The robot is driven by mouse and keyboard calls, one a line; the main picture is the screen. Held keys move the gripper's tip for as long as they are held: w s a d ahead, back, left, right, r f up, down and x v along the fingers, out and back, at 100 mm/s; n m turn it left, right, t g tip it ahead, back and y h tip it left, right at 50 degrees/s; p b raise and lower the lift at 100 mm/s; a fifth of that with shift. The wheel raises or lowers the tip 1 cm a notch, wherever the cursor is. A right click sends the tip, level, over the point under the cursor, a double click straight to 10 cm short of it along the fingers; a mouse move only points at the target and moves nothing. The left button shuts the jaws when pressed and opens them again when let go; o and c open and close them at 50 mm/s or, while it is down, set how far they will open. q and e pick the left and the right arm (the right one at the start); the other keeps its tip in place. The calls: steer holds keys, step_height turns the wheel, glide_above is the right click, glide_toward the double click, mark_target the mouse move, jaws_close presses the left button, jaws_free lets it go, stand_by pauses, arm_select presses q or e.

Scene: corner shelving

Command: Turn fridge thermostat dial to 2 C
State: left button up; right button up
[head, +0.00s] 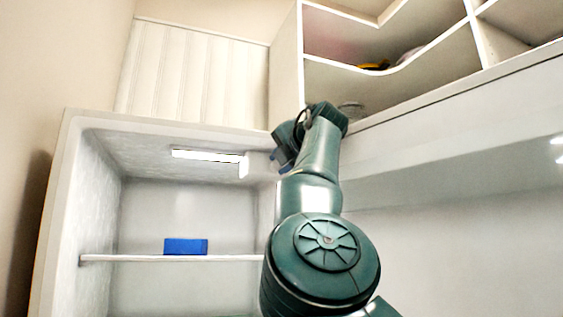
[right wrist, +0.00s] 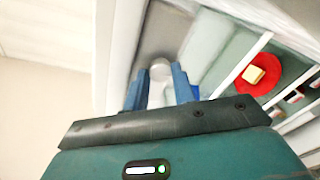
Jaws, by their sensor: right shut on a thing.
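The thermostat dial (right wrist: 160,70) is a small pale round knob inside the fridge, seen in the right wrist view between my fingertips. My right gripper (right wrist: 160,84) has its two blue fingers on either side of the dial and is shut on it. No marks or numbers on the dial can be read. In the head view my right gripper (head: 282,158) is at the upper right of the open fridge (head: 92,126), mostly behind my own arm, and the dial is hidden there. My left gripper is not in view.
A lit lamp (head: 208,157) is under the fridge ceiling. A blue box (head: 186,246) stands on the fridge shelf (head: 130,258). The right wrist view shows a red plate (right wrist: 240,87) with a yellow block (right wrist: 253,74). Open shelving (head: 385,70) is above right.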

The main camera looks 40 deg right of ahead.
steer(key=o, duration=0.7)
steer(key=shift+s, duration=0.3)
arm_select(q)
steer(key=b, duration=0.2)
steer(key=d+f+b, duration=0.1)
steer(key=b, duration=0.2)
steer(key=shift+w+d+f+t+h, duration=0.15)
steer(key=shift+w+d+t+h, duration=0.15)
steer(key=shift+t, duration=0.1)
arm_select(e)
steer(key=v, duration=1.2)
steer(key=shift+s, duration=0.35)
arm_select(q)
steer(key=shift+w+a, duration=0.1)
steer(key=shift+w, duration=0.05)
arm_select(e)
steer(key=shift+a, duration=0.1)
